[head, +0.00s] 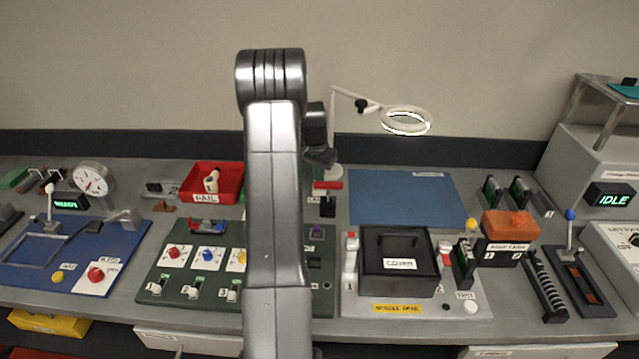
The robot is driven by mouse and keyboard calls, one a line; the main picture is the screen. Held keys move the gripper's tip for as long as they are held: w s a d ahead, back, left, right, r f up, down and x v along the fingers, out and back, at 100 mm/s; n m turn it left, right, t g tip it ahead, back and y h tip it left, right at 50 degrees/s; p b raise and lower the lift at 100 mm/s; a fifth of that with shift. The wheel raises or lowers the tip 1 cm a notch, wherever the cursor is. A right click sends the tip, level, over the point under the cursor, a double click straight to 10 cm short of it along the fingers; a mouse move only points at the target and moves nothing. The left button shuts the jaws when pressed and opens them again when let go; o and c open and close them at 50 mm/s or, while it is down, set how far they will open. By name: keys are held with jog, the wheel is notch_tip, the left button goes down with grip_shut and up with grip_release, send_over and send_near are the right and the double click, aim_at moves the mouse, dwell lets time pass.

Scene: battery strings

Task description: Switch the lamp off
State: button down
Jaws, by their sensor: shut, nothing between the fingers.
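The lamp (405,121) is a white ring on a thin pale jointed arm with a dark knob, standing at the back of the bench. The underside of its ring looks bright white. The lamp's lower stem is partly hidden behind my arm. My gripper (320,156) shows only in part as a dark shape at the right side of my upright arm, left of the lamp ring. It is shut and holds nothing. Below it are a red piece (328,185) and a small black block (328,207) with a label too small to read; I cannot tell whether these belong to the lamp.
A blue mat (405,221) lies clear below the ring. A black covered box (375,286) stands in front of it. A red tray (187,187) and a green switch panel (160,292) lie left of my arm. An orange-topped block (506,225) and levers stand right.

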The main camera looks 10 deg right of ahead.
jog(key=shift+f+b, duration=0.6)
jog(key=shift+f, duration=0.25)
dwell(0.8)
jog(key=shift+r, duration=0.1)
jog(key=shift+r+p, duration=2)
jog(key=shift+r, duration=1.45)
jog(key=shift+f, duration=0.2)
notch_tip(320, 180, down, 7)
jog(key=b, duration=0.4)
jog(key=shift+r, duration=0.3)
